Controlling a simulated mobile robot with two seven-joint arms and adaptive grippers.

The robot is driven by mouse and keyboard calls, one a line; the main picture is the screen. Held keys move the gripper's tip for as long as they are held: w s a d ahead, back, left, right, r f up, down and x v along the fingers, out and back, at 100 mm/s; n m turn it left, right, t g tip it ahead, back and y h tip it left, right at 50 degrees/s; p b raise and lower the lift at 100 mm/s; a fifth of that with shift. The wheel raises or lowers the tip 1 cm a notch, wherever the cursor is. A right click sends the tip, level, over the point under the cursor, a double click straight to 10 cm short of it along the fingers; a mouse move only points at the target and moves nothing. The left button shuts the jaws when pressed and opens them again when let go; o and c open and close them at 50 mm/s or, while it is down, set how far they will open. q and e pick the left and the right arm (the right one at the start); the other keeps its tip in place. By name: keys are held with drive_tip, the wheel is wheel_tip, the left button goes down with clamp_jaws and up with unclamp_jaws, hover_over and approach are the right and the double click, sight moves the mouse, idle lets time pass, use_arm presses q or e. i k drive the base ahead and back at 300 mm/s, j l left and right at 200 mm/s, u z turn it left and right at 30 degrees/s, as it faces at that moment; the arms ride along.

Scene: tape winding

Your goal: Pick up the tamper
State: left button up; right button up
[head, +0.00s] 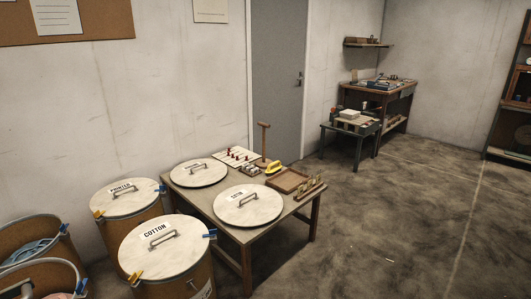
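An upright wooden T-shaped tool (264,142), which looks like the tamper, stands at the back of the low work table (230,220). It has a short crossbar on top and a thin shaft. Its lower end is small and partly lost among the items around it. Neither of my grippers is in view.
Round lids with handles (199,172) (248,205) lie on the table, beside a yellow-handled item (274,167), a wooden tray (287,180) and a board with red pegs (238,156). Lidded drums (167,244) (126,197) crowd the table's left. Floor to the right is clear.

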sight(263, 164)
drive_tip(key=i+l+z, duration=0.15)
drive_tip(key=i+z, duration=0.55)
drive_tip(key=i+l+z, duration=0.15)
drive_tip(key=i+z, duration=0.2)
drive_tip(key=i, duration=0.3)
drive_tip(key=i+z, duration=0.4)
drive_tip(key=i, duration=1.75)
drive_tip(key=i+u, duration=0.2)
drive_tip(key=i, duration=0.5)
drive_tip(key=i+l+u, duration=0.1)
drive_tip(key=i+u, duration=0.15)
drive_tip(key=i, duration=0.45)
drive_tip(key=i+u, duration=0.45)
drive_tip(key=i, duration=0.15)
drive_tip(key=i+l+u, duration=0.25)
drive_tip(key=i+u, duration=0.15)
drive_tip(key=i, duration=0.2)
drive_tip(key=i+j+u, duration=0.1)
drive_tip(key=i+u, duration=0.15)
drive_tip(key=u, duration=0.2)
drive_tip(key=i+u, duration=0.3)
drive_tip(key=u, duration=0.15)
drive_tip(key=i+l+u, duration=0.1)
drive_tip(key=i+u, duration=0.15)
drive_tip(key=u, duration=0.2)
drive_tip(key=i+u, duration=0.6)
drive_tip(key=u, duration=0.2)
drive_tip(key=i+l+u, duration=0.2)
drive_tip(key=u, duration=0.2)
drive_tip(key=i, duration=0.05)
